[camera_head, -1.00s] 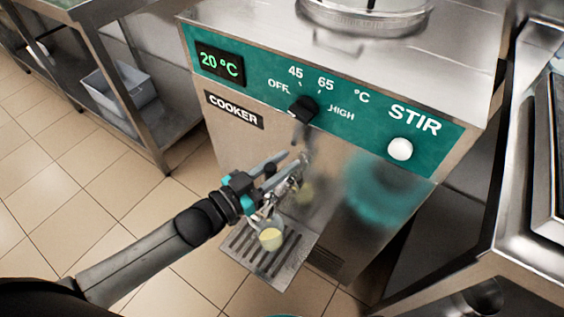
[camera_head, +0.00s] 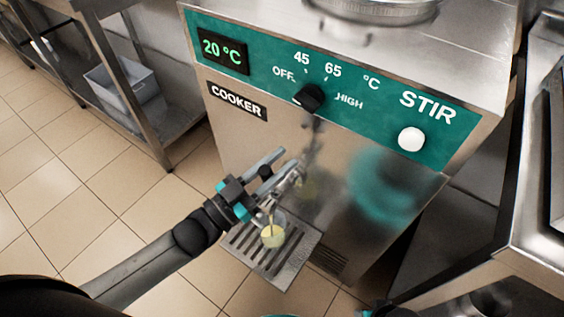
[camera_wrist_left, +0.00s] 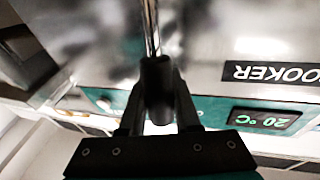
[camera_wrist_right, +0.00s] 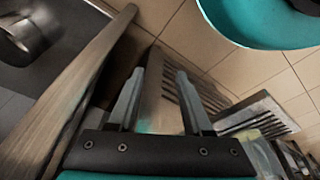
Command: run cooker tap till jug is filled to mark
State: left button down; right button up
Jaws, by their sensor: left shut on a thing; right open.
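The cooker (camera_head: 237,100) has a steel front and a green panel reading 20 °C. Its tap (camera_head: 297,176) sticks out low on the front. My left gripper (camera_head: 277,165) is shut on the black tap handle (camera_wrist_left: 157,85), which stands between its fingers in the left wrist view. The small clear jug (camera_head: 272,237) stands on the slotted drip tray (camera_head: 283,276) below the tap and holds pale yellow liquid. A thin pale stream seems to reach it; the fill mark is too small to make out. My right gripper (camera_wrist_right: 158,105) is open and empty.
A black dial (camera_head: 309,97) and white STIR button (camera_head: 411,139) sit on the panel. A steel counter (camera_head: 535,225) closes in the right side. A steel shelf with a grey bin (camera_head: 122,85) stands at the back left. Tiled floor is free at left.

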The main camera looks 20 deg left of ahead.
pick_arm(q)
jog(key=shift+s+h, duration=0.2)
jog(key=shift+h, duration=0.1)
pick_arm(e)
jog(key=shift+w+r, duration=0.2)
jog(key=shift+r, duration=0.35)
pick_arm(q)
jog(key=c, duration=0.6)
grip_release()
pick_arm(e)
jog(key=shift+a, duration=0.1)
pick_arm(q)
jog(key=shift+s+a, duration=0.1)
jog(key=shift+s+a+f, duration=0.15)
jog(key=shift+s+a, duration=0.05)
jog(key=shift+s, duration=0.05)
jog(key=p+v, duration=0.2)
jog(key=v, duration=1.2)
jog(key=shift+s, duration=0.2)
pick_arm(e)
jog(key=f, duration=0.1)
jog(key=s+d+f, duration=0.1)
jog(key=f, duration=0.1)
jog(key=s+f, duration=0.1)
jog(key=shift+s+d+f, duration=0.1)
jog(key=shift+d+f, duration=0.05)
jog(key=shift+f, duration=0.1)
